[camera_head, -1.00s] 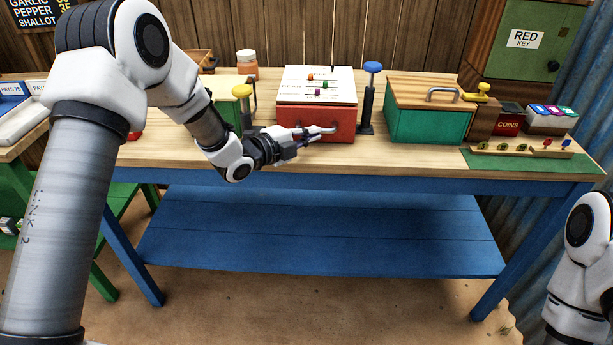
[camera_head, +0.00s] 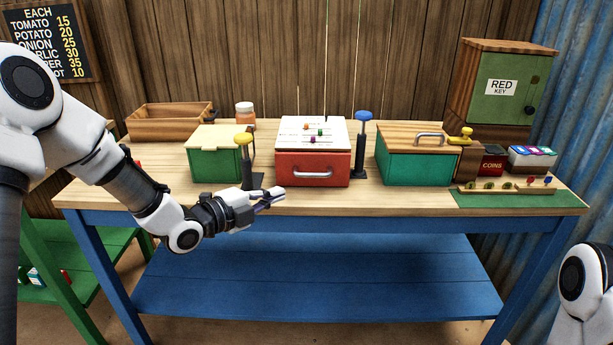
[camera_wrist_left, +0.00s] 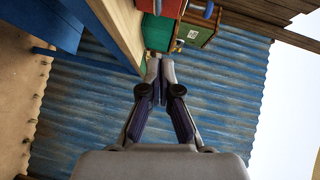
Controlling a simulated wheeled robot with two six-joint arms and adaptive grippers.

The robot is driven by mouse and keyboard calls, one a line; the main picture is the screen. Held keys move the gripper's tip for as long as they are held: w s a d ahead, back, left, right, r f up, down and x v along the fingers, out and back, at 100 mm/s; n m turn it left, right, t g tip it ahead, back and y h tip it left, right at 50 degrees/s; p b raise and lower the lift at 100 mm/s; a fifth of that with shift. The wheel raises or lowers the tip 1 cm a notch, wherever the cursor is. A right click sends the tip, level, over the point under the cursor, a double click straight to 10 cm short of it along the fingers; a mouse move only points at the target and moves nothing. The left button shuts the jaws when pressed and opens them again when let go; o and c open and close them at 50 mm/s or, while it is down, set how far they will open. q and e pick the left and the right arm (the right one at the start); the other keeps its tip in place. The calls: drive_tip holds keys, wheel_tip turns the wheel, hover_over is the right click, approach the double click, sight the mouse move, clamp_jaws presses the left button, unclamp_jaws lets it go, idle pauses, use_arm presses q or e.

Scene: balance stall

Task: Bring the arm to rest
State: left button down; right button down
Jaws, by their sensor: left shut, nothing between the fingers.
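My left gripper (camera_head: 270,199) is shut and empty. It hangs at the table's front edge, in front of the yellow-knobbed post and to the lower left of the red box (camera_head: 300,168). The red box's silver handle (camera_head: 313,175) is free, with a gap between it and the fingers. In the left wrist view the two fingers (camera_wrist_left: 160,72) meet at their tips with nothing between them. My right arm (camera_head: 583,285) shows only in part at the lower right; its gripper is out of frame.
The wooden table (camera_head: 400,198) carries a green box (camera_head: 214,165), a yellow-knobbed post (camera_head: 245,160), a blue-knobbed post (camera_head: 361,145), a larger green box (camera_head: 418,165) and a coin box (camera_head: 492,160). A red-key cabinet (camera_head: 505,95) stands behind at right. Space before the table is free.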

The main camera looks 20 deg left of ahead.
use_arm(q)
drive_tip(key=s+d+f+n+g+y+p, duration=0.1)
drive_tip(key=s+d+f+n+g+p, duration=0.2)
drive_tip(key=s+f, duration=0.6)
drive_tip(key=s+d+f+n+g+y+p, duration=0.1)
drive_tip(key=s+d+f+g+y+p, duration=0.25)
drive_tip(key=f, duration=0.95)
drive_tip(key=s+a+f+n+g+y, duration=0.1)
drive_tip(key=s+a+f+n+g, duration=0.2)
drive_tip(key=s+n, duration=0.6)
drive_tip(key=s+a+f+n+g+y+p, duration=0.1)
drive_tip(key=s+a+f+n+g+y, duration=0.1)
drive_tip(key=s+n, duration=0.7)
drive_tip(key=s+a+f+g, duration=0.1)
drive_tip(key=s+f+g, duration=0.1)
drive_tip(key=s, duration=0.3)
drive_tip(key=shift+s+a+f+n+g, duration=0.2)
drive_tip(key=shift+a+f+n+g, duration=0.15)
drive_tip(key=shift+g, duration=0.1)
drive_tip(key=shift+d+y, duration=0.1)
drive_tip(key=shift+y, duration=0.15)
